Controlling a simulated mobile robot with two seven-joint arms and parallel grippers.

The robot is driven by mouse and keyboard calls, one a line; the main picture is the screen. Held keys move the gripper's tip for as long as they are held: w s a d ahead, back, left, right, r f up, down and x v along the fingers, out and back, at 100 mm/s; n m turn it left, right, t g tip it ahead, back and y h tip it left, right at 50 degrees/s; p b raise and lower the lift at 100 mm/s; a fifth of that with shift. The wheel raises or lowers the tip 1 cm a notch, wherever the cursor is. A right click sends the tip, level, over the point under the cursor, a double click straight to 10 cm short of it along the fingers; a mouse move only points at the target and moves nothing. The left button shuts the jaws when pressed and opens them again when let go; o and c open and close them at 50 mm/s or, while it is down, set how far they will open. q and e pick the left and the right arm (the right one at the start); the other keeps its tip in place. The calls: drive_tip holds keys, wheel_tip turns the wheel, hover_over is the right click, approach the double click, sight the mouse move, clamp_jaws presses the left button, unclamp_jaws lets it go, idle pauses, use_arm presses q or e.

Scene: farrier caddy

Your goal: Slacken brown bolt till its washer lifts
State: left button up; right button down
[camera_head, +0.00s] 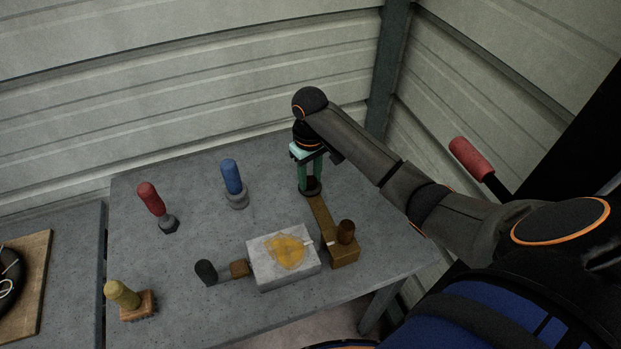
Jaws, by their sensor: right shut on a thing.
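My right gripper (311,172) points down at the back right of the grey table, its green fingers shut on what looks like the brown bolt (311,188). The fingers hide most of the bolt. Only a dark brown, round lower part shows, at the far end of a brown wooden bar (321,213). I cannot make out the washer separately or tell whether it sits flat. The bar runs forward to a wooden block (345,255) with a dark brown knob (346,231) on it. My left gripper is not in view.
The corrugated wall (200,80) stands close behind.

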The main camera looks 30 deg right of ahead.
sight(310, 180)
drive_tip(key=shift+r, duration=0.1)
drive_tip(key=n, duration=0.2)
drive_tip(key=shift+n, duration=0.4)
drive_tip(key=shift+w, duration=0.1)
drive_tip(key=c, duration=0.7)
unclamp_jaws()
drive_tip(key=shift+r, duration=2.45)
